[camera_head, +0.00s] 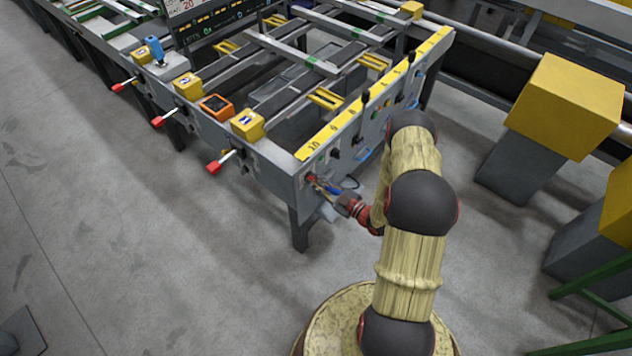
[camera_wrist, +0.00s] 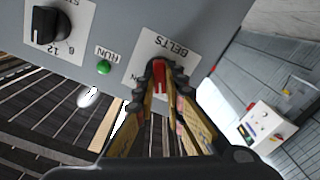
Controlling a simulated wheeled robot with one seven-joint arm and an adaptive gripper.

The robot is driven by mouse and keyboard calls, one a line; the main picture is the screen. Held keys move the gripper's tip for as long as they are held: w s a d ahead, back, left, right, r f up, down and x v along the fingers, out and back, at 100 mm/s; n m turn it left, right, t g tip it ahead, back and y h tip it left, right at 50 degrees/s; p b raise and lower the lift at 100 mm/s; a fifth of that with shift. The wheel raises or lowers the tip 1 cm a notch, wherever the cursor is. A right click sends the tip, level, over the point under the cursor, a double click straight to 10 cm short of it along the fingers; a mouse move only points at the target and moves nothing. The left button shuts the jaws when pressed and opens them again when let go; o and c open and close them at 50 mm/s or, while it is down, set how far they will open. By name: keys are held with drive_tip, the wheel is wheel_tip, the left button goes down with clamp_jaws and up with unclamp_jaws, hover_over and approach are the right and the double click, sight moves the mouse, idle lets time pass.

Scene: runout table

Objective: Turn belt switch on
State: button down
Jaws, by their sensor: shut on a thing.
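The belt switch is a red lever (camera_wrist: 159,74) on a white plate marked BELTS (camera_wrist: 171,45), on the grey panel in the wrist view. My gripper (camera_wrist: 158,84) is shut on the lever, with one finger on each side of it. The fingers hide part of the lever and most of the position lettering; only an "N" shows at the plate's left. In the head view my gripper (camera_head: 319,184) reaches the near left end of the table's front panel (camera_head: 290,184), where the switch is too small to read.
A green lamp marked RUN (camera_wrist: 103,67) and a black rotary knob (camera_wrist: 47,25) sit beside the switch. The panel carries more controls under a yellow numbered strip (camera_head: 372,98). Red-tipped levers (camera_head: 214,167) stick out on the left side. Grey floor (camera_head: 180,270) is open at left.

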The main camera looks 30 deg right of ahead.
drive_tip(key=m, duration=0.7)
drive_tip(key=shift+d, duration=0.1)
drive_tip(key=m, duration=0.4)
drive_tip(key=shift+d+m+p, duration=0.1)
drive_tip(key=shift+m+p, duration=0.35)
drive_tip(key=shift+m, duration=1.35)
drive_tip(key=c, duration=1.9)
unclamp_jaws()
drive_tip(key=shift+o, duration=0.3)
drive_tip(key=v, duration=1.2)
